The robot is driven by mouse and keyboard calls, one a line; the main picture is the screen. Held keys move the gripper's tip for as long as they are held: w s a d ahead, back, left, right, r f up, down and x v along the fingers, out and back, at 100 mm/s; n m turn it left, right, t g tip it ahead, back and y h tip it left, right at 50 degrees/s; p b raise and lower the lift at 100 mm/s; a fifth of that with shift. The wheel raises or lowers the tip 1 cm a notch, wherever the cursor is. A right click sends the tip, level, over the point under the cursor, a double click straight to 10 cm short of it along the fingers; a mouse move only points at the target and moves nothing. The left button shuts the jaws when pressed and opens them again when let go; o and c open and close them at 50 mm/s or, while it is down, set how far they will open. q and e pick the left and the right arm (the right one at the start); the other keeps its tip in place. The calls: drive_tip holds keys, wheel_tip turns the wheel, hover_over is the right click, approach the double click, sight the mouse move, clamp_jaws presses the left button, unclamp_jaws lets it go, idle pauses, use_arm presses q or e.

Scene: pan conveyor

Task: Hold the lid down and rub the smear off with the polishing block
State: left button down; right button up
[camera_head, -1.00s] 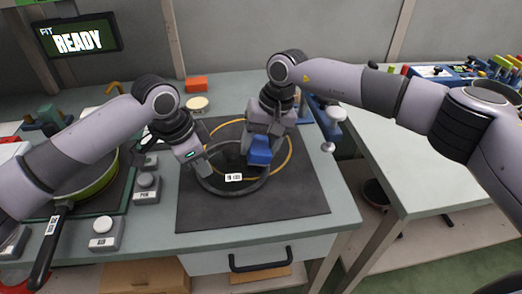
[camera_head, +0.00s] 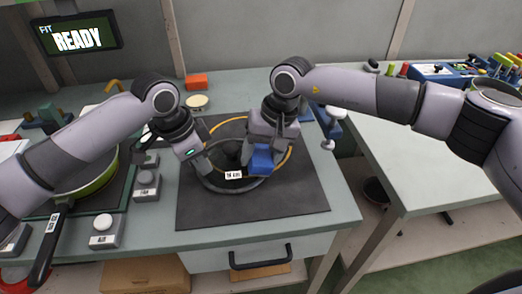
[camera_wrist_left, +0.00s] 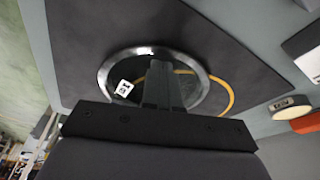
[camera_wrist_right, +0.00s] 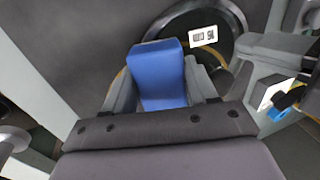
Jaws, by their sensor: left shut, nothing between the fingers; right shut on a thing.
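The dark round lid (camera_head: 238,187), with a grey rim and a white label (camera_head: 234,175), lies on the black mat (camera_head: 285,203). My left gripper (camera_head: 206,170) is shut and empty, its tips down at the lid's left part. In the left wrist view its fingers (camera_wrist_left: 160,85) cover part of the lid (camera_wrist_left: 112,60). My right gripper (camera_head: 262,148) is shut on the blue polishing block (camera_head: 262,160), at the lid's right part. The block also shows in the right wrist view (camera_wrist_right: 160,75). Whether it touches the lid is unclear. I cannot make out a smear.
A yellow ring (camera_head: 213,127) is marked on the mat around the lid. A green pan (camera_head: 92,183) stands at the left, near grey button boxes (camera_head: 105,230). An orange block (camera_head: 196,81) and a pale round pad (camera_head: 197,101) lie behind the mat. The mat's front is clear.

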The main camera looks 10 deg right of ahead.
drive_tip(key=shift+s+f, duration=0.2)
drive_tip(key=shift+f, duration=0.05)
drive_tip(key=shift+v, duration=3.1)
drive_tip(key=shift+w, duration=0.2)
drive_tip(key=shift+v, duration=1.55)
drive_tip(key=shift+a, duration=0.1)
drive_tip(key=shift+f, duration=0.1)
drive_tip(key=shift+x, duration=3.15)
drive_tip(key=shift+x, duration=1.15)
